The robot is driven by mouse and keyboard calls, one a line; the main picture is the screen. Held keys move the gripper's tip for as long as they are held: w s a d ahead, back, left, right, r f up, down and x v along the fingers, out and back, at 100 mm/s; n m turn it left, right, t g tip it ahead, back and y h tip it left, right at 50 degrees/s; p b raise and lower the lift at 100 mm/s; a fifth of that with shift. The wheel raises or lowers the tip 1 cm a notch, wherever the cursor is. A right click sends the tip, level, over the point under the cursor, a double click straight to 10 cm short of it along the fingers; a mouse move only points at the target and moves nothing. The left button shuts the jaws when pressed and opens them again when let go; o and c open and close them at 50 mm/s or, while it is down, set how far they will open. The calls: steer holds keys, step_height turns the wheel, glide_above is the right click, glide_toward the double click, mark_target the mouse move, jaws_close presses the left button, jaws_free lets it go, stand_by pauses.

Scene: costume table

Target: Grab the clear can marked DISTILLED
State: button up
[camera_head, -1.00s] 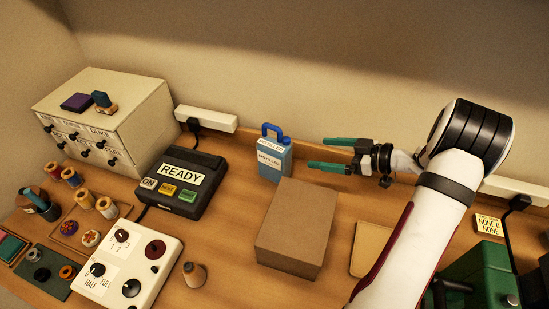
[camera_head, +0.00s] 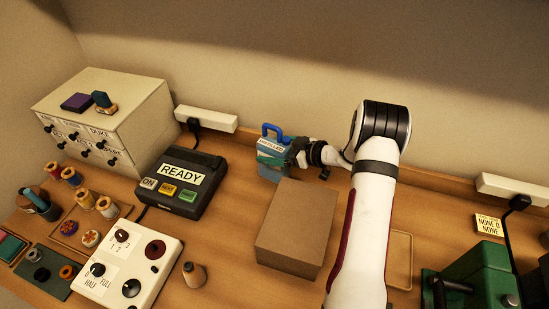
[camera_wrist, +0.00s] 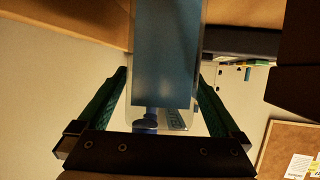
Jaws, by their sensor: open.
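The clear can marked DISTILLED (camera_head: 268,170) stands upright at the back of the table, with blue contents and a blue handle. In the wrist view the can (camera_wrist: 165,60) fills the middle of the picture, between the two green fingers. My gripper (camera_head: 275,160) is open, with its fingers reaching around the can from the right. In the wrist view my gripper (camera_wrist: 162,100) shows a finger on each side of the can, with narrow gaps beside it. The can's lower label is partly hidden by a finger in the head view.
A brown box (camera_head: 297,228) stands just in front of the can. A black READY console (camera_head: 181,183) is to the left, and a white power strip (camera_head: 206,119) lies behind. A green machine (camera_head: 478,280) is at the right front.

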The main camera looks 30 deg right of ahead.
steer(key=c, duration=1.6)
steer(key=shift+r, duration=0.1)
steer(key=shift+r, duration=0.1)
